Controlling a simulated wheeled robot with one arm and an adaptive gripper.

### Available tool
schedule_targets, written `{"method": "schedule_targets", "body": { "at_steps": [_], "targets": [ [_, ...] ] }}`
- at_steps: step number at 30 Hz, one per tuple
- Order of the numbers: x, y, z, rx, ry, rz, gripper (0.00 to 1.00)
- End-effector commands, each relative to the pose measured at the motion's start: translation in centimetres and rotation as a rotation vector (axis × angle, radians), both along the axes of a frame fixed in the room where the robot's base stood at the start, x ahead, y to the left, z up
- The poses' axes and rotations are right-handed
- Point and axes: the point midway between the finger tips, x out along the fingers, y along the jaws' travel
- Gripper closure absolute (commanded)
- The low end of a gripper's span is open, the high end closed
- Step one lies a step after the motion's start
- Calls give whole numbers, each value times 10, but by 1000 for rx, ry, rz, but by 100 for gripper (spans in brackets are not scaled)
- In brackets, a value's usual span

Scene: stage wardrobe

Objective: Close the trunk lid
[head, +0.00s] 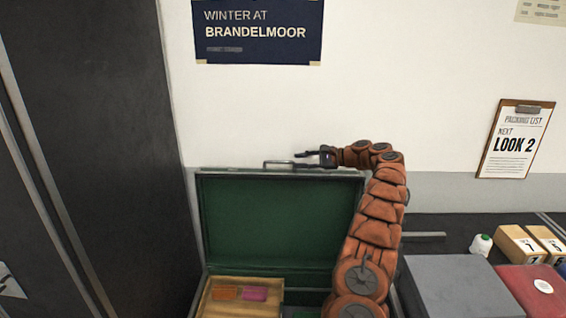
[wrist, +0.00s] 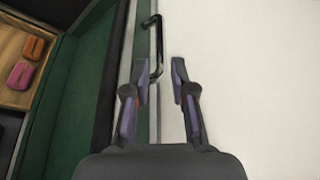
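The trunk (head: 204,300) stands open, with its green-lined lid (head: 275,220) raised upright against the wall side. A thin metal handle (head: 278,163) sticks up from the lid's top edge; it also shows in the wrist view (wrist: 156,45). My gripper (head: 301,160) is at the lid's top edge, at the right end of the handle. In the wrist view my gripper (wrist: 160,76) has its fingers apart, with the handle's near end in line with the gap. I cannot tell if they touch it.
A wooden tray (head: 210,298) with an orange and a pink item sits inside the trunk at left. A dark cabinet (head: 110,120) stands close on the left. A grey box (head: 455,285), a red box (head: 540,295) and small cartons (head: 520,243) lie to the right.

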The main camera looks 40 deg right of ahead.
Motion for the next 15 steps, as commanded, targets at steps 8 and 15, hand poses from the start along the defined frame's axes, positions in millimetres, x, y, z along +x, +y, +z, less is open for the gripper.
{"method": "schedule_targets", "body": {
  "at_steps": [8, 15],
  "targets": [
    [10, 6, -3, 3, -1, -2, 75],
    [35, 24, -10, 4, -1, -1, 75]
  ]
}}
